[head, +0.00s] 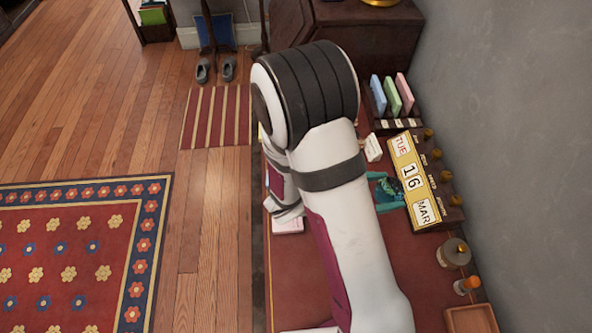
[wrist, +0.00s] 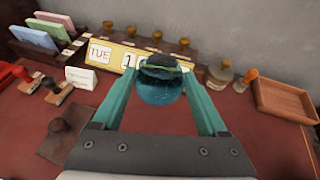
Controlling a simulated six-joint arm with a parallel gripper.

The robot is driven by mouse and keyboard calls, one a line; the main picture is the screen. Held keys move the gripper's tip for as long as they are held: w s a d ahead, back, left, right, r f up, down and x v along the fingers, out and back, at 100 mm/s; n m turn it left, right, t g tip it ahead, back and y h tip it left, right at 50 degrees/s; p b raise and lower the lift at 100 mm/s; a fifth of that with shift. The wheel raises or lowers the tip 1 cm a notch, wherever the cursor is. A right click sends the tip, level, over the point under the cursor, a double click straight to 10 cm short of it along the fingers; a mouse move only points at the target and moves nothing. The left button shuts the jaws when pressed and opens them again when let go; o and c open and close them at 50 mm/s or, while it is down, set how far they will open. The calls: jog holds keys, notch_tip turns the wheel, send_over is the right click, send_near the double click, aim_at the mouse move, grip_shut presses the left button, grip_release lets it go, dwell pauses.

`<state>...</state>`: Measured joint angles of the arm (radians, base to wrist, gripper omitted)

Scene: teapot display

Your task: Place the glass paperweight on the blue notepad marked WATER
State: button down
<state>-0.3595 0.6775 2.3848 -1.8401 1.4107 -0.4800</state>
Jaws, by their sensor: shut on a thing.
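My gripper (wrist: 160,84) is shut on the glass paperweight (wrist: 160,92), a dark, rounded blue-teal piece between its teal fingers. In the head view the gripper (head: 386,190) and the paperweight (head: 392,185) show beside the calendar, right of my arm. I cannot tell whether the paperweight touches the desk. No WATER marking is readable. A blue pad-like item (head: 378,94) stands in a rack at the back of the desk and also shows in the wrist view (wrist: 34,39); I cannot tell whether it is the notepad. My arm hides much of the desk's left side.
A yellow calendar (head: 411,181) stands along the wall, close behind the paperweight. A jar (head: 453,252) and wooden tray (head: 471,319) are right. A pink pad (head: 288,226) lies near the desk's left edge.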

jog(key=w+a+r+n+t+y, duration=0.1)
jog(key=w+a+n+t+y, duration=0.7)
jog(key=w+a, duration=0.25)
jog(key=shift+n+h, duration=0.5)
jog(key=shift+n, duration=0.3)
jog(key=w+a+f, duration=0.1)
jog(key=a+f, duration=0.1)
jog(key=a, duration=0.1)
jog(key=w+a+f, duration=0.1)
jog(key=a+f, duration=0.1)
jog(key=a, duration=0.2)
jog(key=w+a+f, duration=0.1)
jog(key=a+f, duration=0.1)
jog(key=a, duration=0.1)
jog(key=shift+w+a+f, duration=0.3)
jog(key=shift+w+a, duration=0.05)
jog(key=shift+a, duration=0.05)
notch_tip(320, 180, down, 3)
jog(key=shift+a+f, duration=0.1)
jog(key=shift+f, duration=0.4)
